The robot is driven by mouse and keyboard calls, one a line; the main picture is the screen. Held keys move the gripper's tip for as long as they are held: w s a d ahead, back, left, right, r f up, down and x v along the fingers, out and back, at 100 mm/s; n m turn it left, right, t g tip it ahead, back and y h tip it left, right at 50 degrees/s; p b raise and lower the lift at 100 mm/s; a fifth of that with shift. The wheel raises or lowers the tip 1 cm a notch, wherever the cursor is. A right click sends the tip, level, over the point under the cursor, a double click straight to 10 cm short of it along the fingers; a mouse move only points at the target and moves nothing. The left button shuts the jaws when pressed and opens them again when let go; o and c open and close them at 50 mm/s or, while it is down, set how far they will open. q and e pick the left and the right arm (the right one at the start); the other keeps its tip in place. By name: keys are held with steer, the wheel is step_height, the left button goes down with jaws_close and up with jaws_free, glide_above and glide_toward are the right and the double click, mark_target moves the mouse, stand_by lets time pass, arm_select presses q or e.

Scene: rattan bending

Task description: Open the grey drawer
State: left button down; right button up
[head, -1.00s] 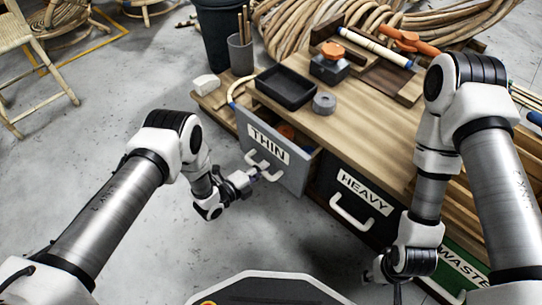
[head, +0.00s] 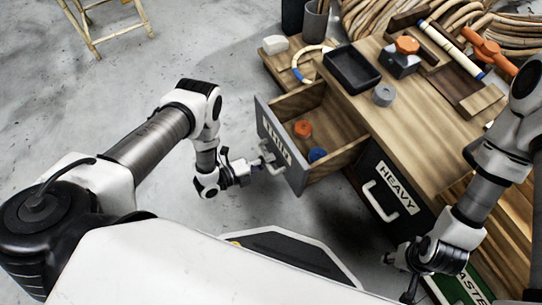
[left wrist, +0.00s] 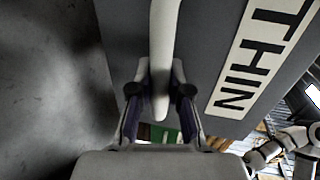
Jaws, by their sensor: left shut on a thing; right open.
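The grey drawer (head: 281,146), labelled THIN, stands well out from the workbench in the head view. Its wooden inside shows an orange round thing (head: 303,129) and a blue round thing (head: 317,154). My left gripper (head: 258,167) is at the drawer's white handle (head: 269,158). In the left wrist view the gripper's fingers (left wrist: 160,100) are closed around the white handle (left wrist: 163,50), beside the THIN label (left wrist: 262,50). My right gripper (head: 409,290) hangs low in front of the workbench, away from the grey drawer, with nothing seen in it.
The dark HEAVY drawer (head: 371,177) is shut, right of the grey one. A black tray (head: 352,69), a grey ring (head: 383,95) and an orange-topped block (head: 402,57) stand on the workbench (head: 428,120). Bare floor (head: 150,75) lies to the left.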

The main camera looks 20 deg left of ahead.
arm_select(q)
steer(key=c, duration=1.1)
jaws_free()
steer(key=v, duration=1.2)
steer(key=shift+w, duration=0.1)
